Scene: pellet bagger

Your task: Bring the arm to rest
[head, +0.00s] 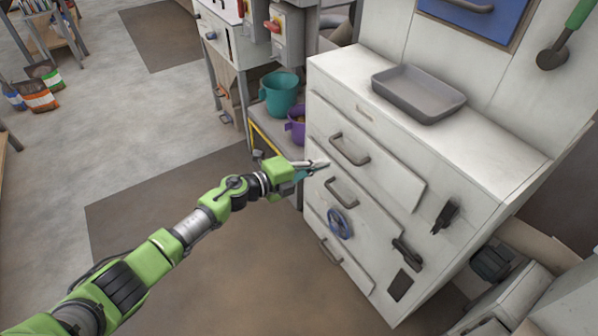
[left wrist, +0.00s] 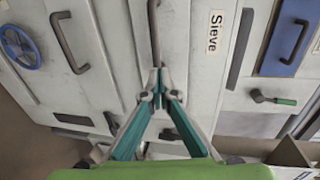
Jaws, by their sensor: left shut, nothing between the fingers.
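My left gripper (head: 318,164) is shut and empty. It reaches in from the left, in front of the white drawer cabinet (head: 440,168), near the left end of its upper drawer handles. In the left wrist view its two teal-sided fingers (left wrist: 160,76) meet at the tips, just below the end of a dark bar handle (left wrist: 154,30). I cannot tell whether the tips touch the cabinet. My right gripper is not in view.
A grey tray (head: 418,92) lies on the cabinet top. A blue handwheel (head: 340,223) sticks out from its front. A teal bucket (head: 280,93) and a purple bucket (head: 296,126) stand left of the cabinet. Open floor (head: 90,135) lies to the left.

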